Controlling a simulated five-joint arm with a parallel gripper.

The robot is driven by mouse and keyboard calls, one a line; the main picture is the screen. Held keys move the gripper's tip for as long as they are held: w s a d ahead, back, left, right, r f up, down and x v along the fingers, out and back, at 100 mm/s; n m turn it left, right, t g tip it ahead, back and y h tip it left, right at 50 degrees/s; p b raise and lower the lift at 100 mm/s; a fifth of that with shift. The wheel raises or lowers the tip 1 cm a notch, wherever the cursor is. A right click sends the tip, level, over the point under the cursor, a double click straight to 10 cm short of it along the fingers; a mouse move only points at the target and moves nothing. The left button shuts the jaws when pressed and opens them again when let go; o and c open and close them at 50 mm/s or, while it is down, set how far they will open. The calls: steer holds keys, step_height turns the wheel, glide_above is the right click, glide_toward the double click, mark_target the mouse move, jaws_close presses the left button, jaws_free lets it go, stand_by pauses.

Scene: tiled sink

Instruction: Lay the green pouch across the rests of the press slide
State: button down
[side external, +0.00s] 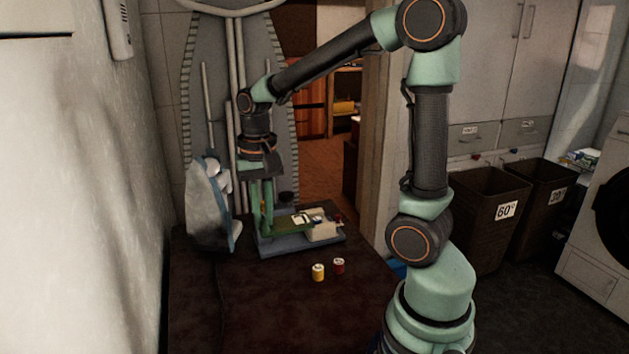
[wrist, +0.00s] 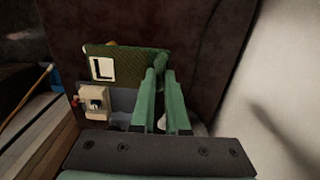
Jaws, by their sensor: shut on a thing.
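The green pouch (side external: 283,224) bears a white label, which reads as a black L in the wrist view (wrist: 128,58). My gripper (side external: 262,228) points down and is shut on the pouch's left end in the side view. In the wrist view my fingers (wrist: 160,72) are at the pouch's right end. The press slide (side external: 290,245) has a grey-blue base and a cream block (side external: 322,231); the block also shows in the wrist view (wrist: 95,104). The pouch extends over the slide. Its rests are hard to make out, and I cannot tell whether the pouch touches them.
A yellow spool (side external: 318,272) and a red spool (side external: 339,266) stand in front of the slide on the dark brown surface (side external: 250,305). A pale iron-like object (side external: 208,207) stands close to the left of my gripper. The front left surface is clear.

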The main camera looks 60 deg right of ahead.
step_height(320, 180, down, 18)
steer(key=shift+r, duration=0.2)
stand_by(0.4)
steer(key=c, duration=0.9)
jaws_free()
steer(key=shift+f, duration=0.1)
steer(key=s+a+r+n+t, duration=0.1)
steer(key=a+r+n, duration=0.1)
steer(key=r, duration=0.5)
steer(key=s+a+r+n+t, duration=0.1)
steer(key=a+r+n+t, duration=0.1)
steer(key=r, duration=0.6)
steer(key=s+a+r+n+t, duration=0.2)
steer(key=r+n, duration=0.2)
steer(key=r, duration=0.4)
steer(key=shift+a+r, duration=0.1)
steer(key=shift+r, duration=0.15)
steer(key=shift+o, duration=0.4)
steer(key=shift+s+a+r+n+t, duration=0.2)
steer(key=shift+s+r+n+t, duration=0.1)
steer(key=shift+n, duration=0.2)
